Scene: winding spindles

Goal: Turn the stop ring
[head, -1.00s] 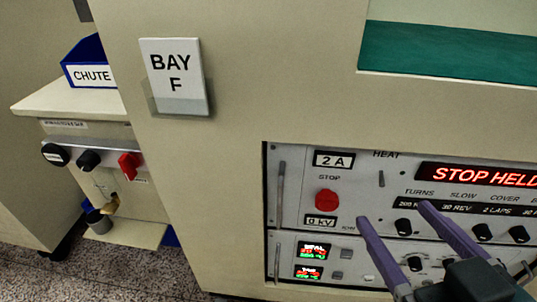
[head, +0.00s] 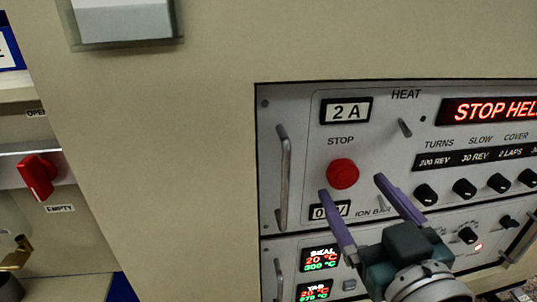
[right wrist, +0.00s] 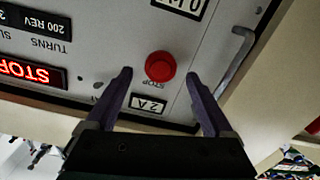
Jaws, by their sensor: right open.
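The red stop ring (head: 342,173) sits under the word STOP on the grey control panel (head: 300,112). It also shows in the right wrist view (right wrist: 160,66), upside down. My right gripper (head: 352,187) is open, its purple fingers pointing at the panel. In the right wrist view the fingertips (right wrist: 159,75) lie to either side of the ring, with a gap on each side. In the head view the tips are just below the ring. I cannot tell how far they are from the panel face. The red display (head: 496,110) reads STOP HELD, cut off at the edge.
A metal handle (head: 283,177) stands out left of the ring. A toggle (head: 405,127) under HEAT and several black knobs (head: 425,194) are to the right. Temperature readouts (head: 320,258) are below. A red lever (head: 38,177) is on the cabinet at far left.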

